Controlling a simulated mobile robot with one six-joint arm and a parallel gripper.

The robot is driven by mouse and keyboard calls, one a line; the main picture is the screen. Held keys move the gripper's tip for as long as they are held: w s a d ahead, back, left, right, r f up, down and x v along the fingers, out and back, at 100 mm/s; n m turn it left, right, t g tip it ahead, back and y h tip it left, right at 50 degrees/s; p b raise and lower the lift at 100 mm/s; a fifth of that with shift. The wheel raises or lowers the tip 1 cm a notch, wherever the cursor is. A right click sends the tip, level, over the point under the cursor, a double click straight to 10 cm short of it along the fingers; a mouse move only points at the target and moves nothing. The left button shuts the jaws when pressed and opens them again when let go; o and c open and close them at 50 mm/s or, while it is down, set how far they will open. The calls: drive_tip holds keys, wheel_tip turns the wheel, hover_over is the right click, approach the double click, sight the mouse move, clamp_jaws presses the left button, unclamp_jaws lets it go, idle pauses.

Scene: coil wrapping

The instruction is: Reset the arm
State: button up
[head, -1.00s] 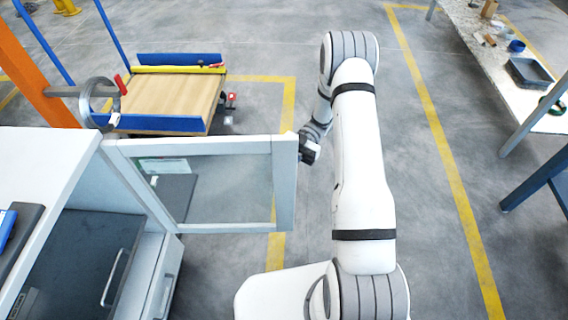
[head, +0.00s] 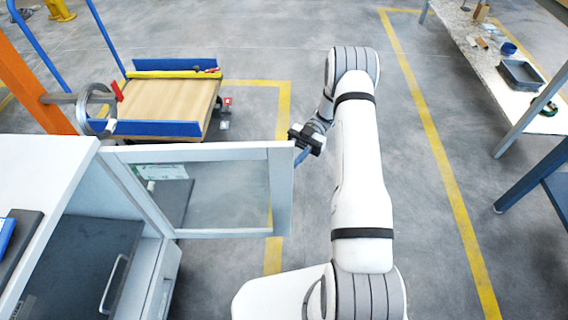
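My white arm (head: 360,190) rises from the bottom of the head view and bends over at a grey joint near the top middle. My gripper (head: 301,157) hangs at the wrist, left of the upper arm. It is close to the outer edge of the open glazed door (head: 282,190); whether they touch cannot be told. The gripper looks small and dark, with a bluish part pointing down. I cannot see its fingers clearly or whether it holds anything.
The door belongs to a white cabinet (head: 45,150) at left, with a handled drawer (head: 75,265). A cart (head: 165,97) with blue edges and a ring on an orange post (head: 35,90) stand behind. A workbench (head: 480,45) is at right. The floor right of my arm is clear.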

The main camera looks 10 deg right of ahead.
drive_tip(key=shift+v, duration=0.85)
drive_tip(key=shift+r, duration=0.1)
